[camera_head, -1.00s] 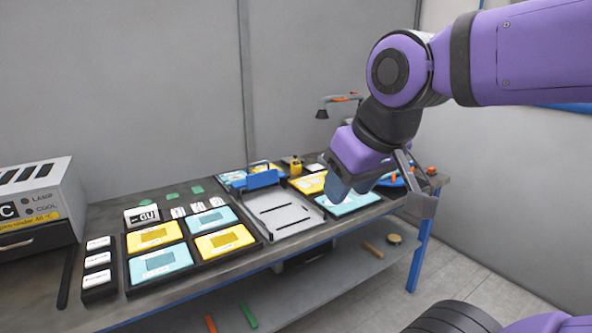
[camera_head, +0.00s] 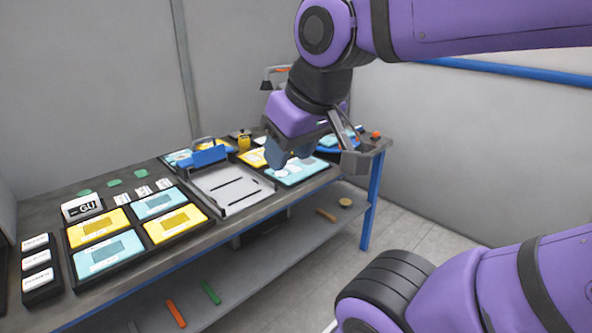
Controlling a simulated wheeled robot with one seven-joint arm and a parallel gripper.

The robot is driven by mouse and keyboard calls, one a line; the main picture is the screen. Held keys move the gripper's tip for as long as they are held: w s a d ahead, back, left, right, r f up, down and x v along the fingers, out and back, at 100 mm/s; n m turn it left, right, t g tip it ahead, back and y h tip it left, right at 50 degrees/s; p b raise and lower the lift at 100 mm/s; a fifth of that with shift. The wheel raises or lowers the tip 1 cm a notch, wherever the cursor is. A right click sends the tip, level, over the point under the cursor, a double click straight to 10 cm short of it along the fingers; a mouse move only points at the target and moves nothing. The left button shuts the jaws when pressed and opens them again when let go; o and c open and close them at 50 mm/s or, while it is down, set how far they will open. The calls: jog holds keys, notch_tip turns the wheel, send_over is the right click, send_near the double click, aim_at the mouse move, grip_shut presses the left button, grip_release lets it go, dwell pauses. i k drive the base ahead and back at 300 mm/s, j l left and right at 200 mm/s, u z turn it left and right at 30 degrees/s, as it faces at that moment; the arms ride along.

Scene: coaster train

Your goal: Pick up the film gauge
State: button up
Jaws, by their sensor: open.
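My gripper (camera_head: 287,152) hangs over the right part of the workbench, pointing down, near a light-blue panel (camera_head: 299,173). Its jaws are open, and I see nothing held between them. I cannot tell for sure which item is the film gauge. A small yellow device with a dark top (camera_head: 244,142) stands at the back of the bench, left of my gripper, apart from it. My gripper and wrist hide part of the bench's right end.
A grey tray (camera_head: 232,190) with a blue handled piece (camera_head: 205,155) lies mid-bench. Black frames with yellow and light-blue panels (camera_head: 97,225) are at left. A lamp (camera_head: 270,80) rises behind. The lower shelf (camera_head: 262,250) holds a few loose items.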

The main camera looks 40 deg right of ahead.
aim_at(244, 142)
jog(key=i+l, duration=0.2)
jog(key=l, duration=0.2)
jog(key=i+l, duration=0.25)
jog(key=l, duration=0.15)
jog(key=i+l, duration=0.2)
jog(key=l, duration=0.2)
jog(key=i+l, duration=0.2)
jog(key=l, duration=0.15)
jog(key=i+l, duration=0.25)
jog(key=l, duration=0.15)
jog(key=i+l, duration=0.2)
jog(key=l, duration=0.2)
jog(key=i+l, duration=0.2)
jog(key=l, duration=0.2)
